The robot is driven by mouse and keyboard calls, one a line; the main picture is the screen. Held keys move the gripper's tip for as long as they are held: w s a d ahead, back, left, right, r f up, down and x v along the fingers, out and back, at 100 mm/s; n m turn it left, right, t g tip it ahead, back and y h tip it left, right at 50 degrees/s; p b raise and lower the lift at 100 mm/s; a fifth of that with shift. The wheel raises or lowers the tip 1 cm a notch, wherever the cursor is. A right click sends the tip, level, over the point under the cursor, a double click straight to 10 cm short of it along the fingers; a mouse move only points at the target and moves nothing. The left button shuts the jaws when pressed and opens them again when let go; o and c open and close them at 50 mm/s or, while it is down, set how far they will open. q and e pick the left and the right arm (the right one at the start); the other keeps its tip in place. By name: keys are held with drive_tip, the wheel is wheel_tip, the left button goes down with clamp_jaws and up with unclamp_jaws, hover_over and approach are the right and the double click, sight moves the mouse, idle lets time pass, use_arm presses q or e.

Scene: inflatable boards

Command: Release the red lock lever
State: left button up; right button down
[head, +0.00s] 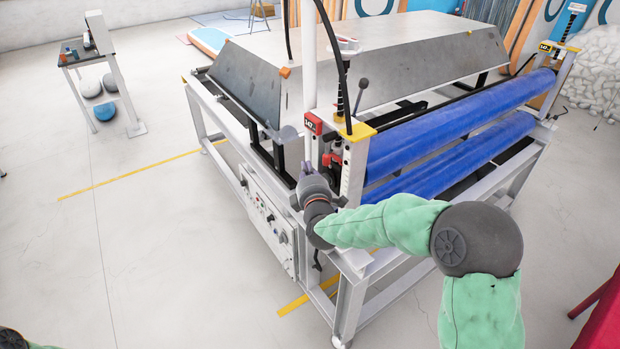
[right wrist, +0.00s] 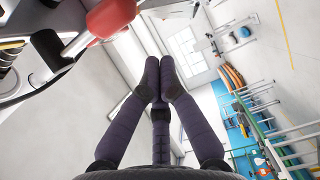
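The red lock lever (head: 331,159) shows as a small red part on the near end post of the roller machine, below the yellow cap. In the right wrist view a rounded red handle (right wrist: 110,17) on a metal stem is at the top left, cut off by the frame edge. I take it to be the same lever. My right gripper (head: 307,168) is just left of the lever in the head view. In the right wrist view its two dark fingertips (right wrist: 160,76) meet with nothing between them, apart from the red handle.
Two blue rollers (head: 450,145) run right from the end post. A control panel (head: 266,218) is on the frame below my right gripper. A black knobbed lever (head: 362,84) and a red labelled block (head: 313,123) are close above.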

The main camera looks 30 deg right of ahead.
use_arm(q)
drive_tip(key=shift+f+b, duration=0.6)
drive_tip(key=shift+f, duration=0.1)
use_arm(e)
drive_tip(key=shift+w+d, duration=0.2)
drive_tip(key=shift+d, duration=1.55)
use_arm(q)
drive_tip(key=shift+r, duration=0.15)
